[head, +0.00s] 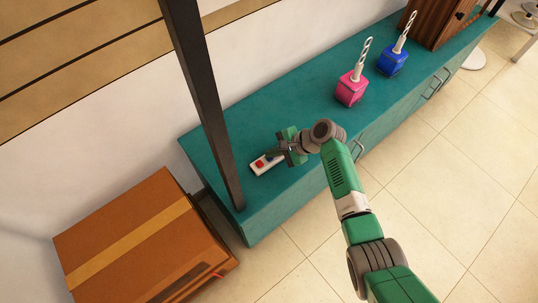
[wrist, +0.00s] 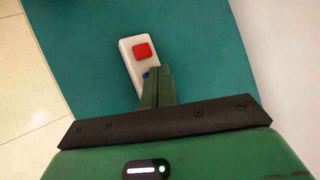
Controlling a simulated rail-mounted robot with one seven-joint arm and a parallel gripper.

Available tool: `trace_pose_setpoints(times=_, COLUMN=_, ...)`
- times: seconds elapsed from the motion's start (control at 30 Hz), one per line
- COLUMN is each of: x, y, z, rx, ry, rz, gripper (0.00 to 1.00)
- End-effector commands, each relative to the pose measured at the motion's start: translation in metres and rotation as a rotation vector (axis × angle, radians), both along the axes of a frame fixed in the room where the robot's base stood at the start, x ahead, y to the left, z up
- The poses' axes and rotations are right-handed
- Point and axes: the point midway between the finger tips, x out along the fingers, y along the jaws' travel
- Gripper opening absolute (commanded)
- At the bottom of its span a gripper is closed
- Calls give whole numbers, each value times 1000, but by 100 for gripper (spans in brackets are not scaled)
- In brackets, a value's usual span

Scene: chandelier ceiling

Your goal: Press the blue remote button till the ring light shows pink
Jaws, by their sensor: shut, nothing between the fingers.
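A white remote (head: 267,162) lies on the teal cabinet top (head: 215,138) near its left end. In the wrist view the remote (wrist: 127,48) carries a red button (wrist: 142,51) at its far end and a blue button (wrist: 146,75), mostly hidden behind my fingers. My gripper (wrist: 157,72) is shut and empty, its fingertips over the blue button. I cannot tell whether they touch it. In the head view my gripper (head: 278,153) hangs over the right part of the remote. No ring light shows in either view.
A pink box (head: 351,88) and a blue box (head: 392,61), each with a twisted white stick, stand farther right on the cabinet. A dark post (head: 205,100) rises by the cabinet's left end. A cardboard box (head: 140,235) is at the lower left. The cabinet's middle is clear.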

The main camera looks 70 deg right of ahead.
Motion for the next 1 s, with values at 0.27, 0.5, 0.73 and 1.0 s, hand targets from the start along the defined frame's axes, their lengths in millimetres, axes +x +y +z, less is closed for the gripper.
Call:
trace_pose_setpoints(times=0.27, x=0, y=1, z=13, rx=1, ry=0, rz=1, gripper=0)
trace_pose_setpoints(times=0.5, x=0, y=0, z=12, rx=1, ry=0, rz=1, gripper=0)
trace_pose_setpoints(times=0.73, x=0, y=1, z=29, rx=1, ry=-1, rz=1, gripper=0)
trace_pose_setpoints(times=1.0, x=1, y=1, z=55, rx=1, ry=0, rz=1, gripper=0)
